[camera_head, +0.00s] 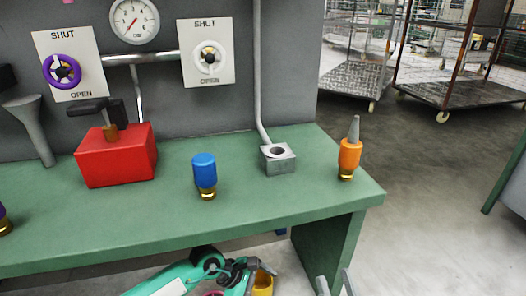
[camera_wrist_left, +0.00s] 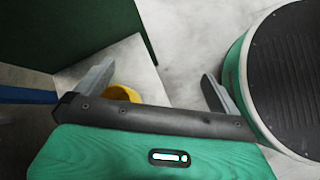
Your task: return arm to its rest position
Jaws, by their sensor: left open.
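My left arm, teal and black, reaches in low from the left in the head view, below the bench's front edge. Its gripper shows clearly in the left wrist view (camera_wrist_left: 160,85), open with its two grey fingers wide apart and nothing between them. In the head view my right gripper (camera_head: 335,280) shows only as two grey fingers at the bottom edge. They are apart, with nothing seen between them. Both grippers are low, off the bench top.
The green bench (camera_head: 240,225) holds a red box (camera_head: 117,160), a blue-capped fitting (camera_head: 205,175), a grey block (camera_head: 278,159) and an orange nozzle bottle (camera_head: 349,152). A yellow container (camera_head: 262,284) stands low, near the left gripper.

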